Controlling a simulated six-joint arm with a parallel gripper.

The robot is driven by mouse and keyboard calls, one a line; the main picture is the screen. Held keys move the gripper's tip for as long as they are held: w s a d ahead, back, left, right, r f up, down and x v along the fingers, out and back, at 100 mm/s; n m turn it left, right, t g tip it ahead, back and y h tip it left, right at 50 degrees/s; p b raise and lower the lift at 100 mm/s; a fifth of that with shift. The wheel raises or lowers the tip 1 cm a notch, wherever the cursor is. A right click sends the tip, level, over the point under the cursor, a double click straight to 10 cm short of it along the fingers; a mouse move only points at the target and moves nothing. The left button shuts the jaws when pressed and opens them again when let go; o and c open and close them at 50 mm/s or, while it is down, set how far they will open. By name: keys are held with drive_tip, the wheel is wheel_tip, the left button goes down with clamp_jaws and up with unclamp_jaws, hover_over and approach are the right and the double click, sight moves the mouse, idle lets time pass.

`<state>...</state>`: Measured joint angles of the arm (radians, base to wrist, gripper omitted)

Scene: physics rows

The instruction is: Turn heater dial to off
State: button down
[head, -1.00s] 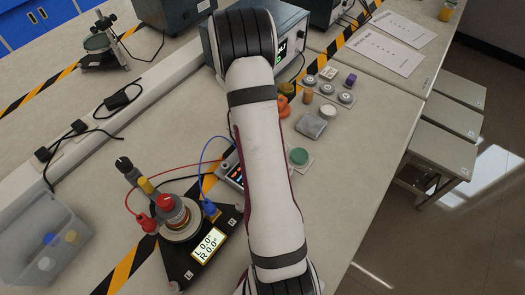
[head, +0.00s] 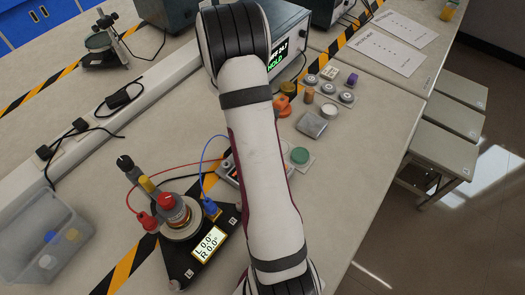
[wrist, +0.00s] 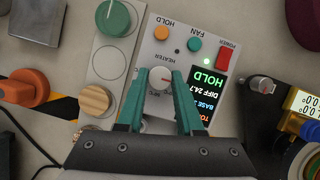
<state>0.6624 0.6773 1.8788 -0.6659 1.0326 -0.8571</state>
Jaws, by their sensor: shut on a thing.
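The heater dial (wrist: 160,77) is a pale round knob with a red mark on its right side, on a grey control panel (wrist: 150,45) in the wrist view. The small lettering around it is too small to read. My gripper (wrist: 159,80) has its two teal fingers on either side of the dial, shut on it. The panel's black screen (wrist: 210,88) reads HOLD in green and DIFF 24.7. In the head view, my arm hides the dial and the gripper; only a bit of the panel (head: 226,168) shows.
An orange hold button (wrist: 161,32), green fan button (wrist: 194,44) and red power switch (wrist: 223,59) are near the dial. A green knob (wrist: 112,17) stands left of the panel. A coil stand with a yellow display (head: 207,243) and cables is to its left in the head view.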

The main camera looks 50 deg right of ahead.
drive_tip(key=c, duration=0.5)
unclamp_jaws()
drive_tip(key=shift+c, duration=0.2)
drive_tip(key=v, duration=1.5)
drive_tip(key=shift+r, duration=0.35)
drive_tip(key=shift+w, duration=0.15)
